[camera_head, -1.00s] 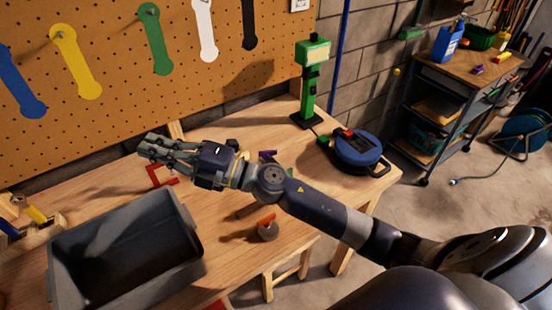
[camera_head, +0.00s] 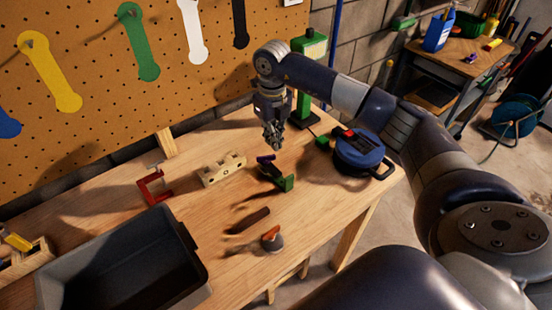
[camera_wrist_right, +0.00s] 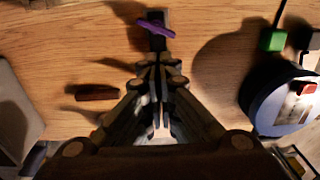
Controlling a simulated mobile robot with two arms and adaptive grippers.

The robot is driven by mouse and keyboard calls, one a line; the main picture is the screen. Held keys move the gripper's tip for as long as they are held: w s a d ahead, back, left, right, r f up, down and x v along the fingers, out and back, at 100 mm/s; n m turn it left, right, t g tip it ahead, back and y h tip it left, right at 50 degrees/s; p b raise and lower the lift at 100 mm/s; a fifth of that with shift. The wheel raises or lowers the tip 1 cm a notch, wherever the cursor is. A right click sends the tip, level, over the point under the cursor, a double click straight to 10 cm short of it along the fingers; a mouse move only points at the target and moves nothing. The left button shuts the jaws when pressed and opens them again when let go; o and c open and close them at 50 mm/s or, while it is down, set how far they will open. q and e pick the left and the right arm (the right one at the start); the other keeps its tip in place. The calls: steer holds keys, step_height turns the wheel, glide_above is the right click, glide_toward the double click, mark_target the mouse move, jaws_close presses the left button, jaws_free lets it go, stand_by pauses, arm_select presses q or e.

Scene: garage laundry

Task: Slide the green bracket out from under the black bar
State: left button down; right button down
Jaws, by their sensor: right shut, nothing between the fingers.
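The green bracket (camera_head: 287,183) lies on the workbench right of centre, with its green end showing. The black bar (camera_head: 272,171) lies across it, and a small purple piece (camera_head: 265,158) sits at the bar's far end. My right gripper (camera_head: 273,144) points down, shut and empty, just behind and above the bar. In the right wrist view, the purple piece (camera_wrist_right: 157,29) and part of the black bar (camera_wrist_right: 157,43) show just beyond my right fingertips (camera_wrist_right: 161,68); the green bracket cannot be made out there. My left gripper is not in view.
A blue cable reel (camera_head: 358,152) stands to the right, and a green post (camera_head: 308,95) behind. A wooden block (camera_head: 221,169) and red clamp (camera_head: 153,187) lie left. A brown bar (camera_head: 248,221) and an orange-topped round object (camera_head: 271,240) lie in front. A grey bin (camera_head: 190,245) is front left.

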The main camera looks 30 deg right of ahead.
mark_target(275, 170)
step_height(275, 170, down, 10)
steer(key=b, duration=0.6)
steer(key=shift+a+r, duration=0.1)
steer(key=shift+s, duration=0.3)
steer(key=s+p, duration=0.2)
steer(key=s, duration=0.1)
steer(key=shift+d+r, duration=0.15)
steer(key=shift+d, duration=0.05)
steer(key=shift+s, duration=0.3)
steer(key=shift+w, duration=0.1)
